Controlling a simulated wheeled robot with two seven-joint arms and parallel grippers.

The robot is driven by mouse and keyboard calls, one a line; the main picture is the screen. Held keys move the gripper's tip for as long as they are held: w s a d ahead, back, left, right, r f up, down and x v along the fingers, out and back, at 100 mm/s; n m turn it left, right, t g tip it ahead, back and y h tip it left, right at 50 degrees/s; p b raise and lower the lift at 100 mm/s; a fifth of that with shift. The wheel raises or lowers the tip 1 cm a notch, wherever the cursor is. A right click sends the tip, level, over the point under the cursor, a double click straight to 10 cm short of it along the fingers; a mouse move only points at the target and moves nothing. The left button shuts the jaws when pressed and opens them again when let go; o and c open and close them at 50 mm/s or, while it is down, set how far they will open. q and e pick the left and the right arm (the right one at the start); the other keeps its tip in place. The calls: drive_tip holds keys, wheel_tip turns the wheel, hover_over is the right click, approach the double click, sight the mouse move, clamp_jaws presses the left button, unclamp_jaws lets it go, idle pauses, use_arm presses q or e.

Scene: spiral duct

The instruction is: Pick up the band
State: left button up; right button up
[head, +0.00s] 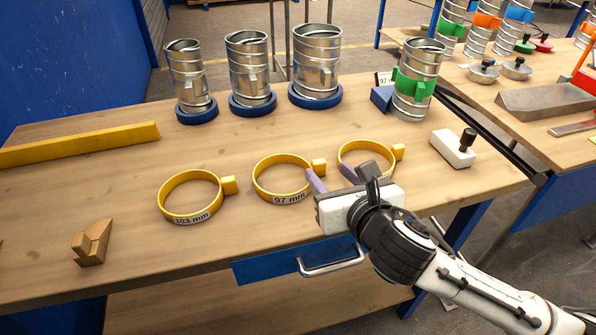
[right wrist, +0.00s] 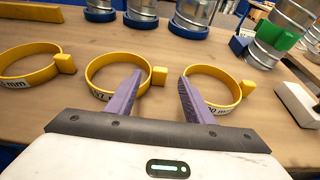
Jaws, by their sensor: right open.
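Three yellow bands lie flat in a row on the wooden table. The left band (head: 192,217) is labelled 103 mm, the middle band (head: 289,199) 97 mm. In the right wrist view, one finger overlaps the right side of the middle band (right wrist: 118,48), the other the left side of the right band. Contact cannot be told. My left gripper is not in view.
Several metal ducts stand behind, three on blue bases (head: 315,97); another duct wears a green clamp (head: 412,84). A white block with a black knob (head: 453,148) is at right. A yellow bar (head: 80,143) and wooden block (head: 91,243) lie left. A handle (head: 332,263) projects in front.

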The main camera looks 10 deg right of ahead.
sight(320, 164)
drive_tip(key=x, duration=0.5)
drive_tip(key=shift+w, duration=0.1)
drive_tip(key=c, duration=1.1)
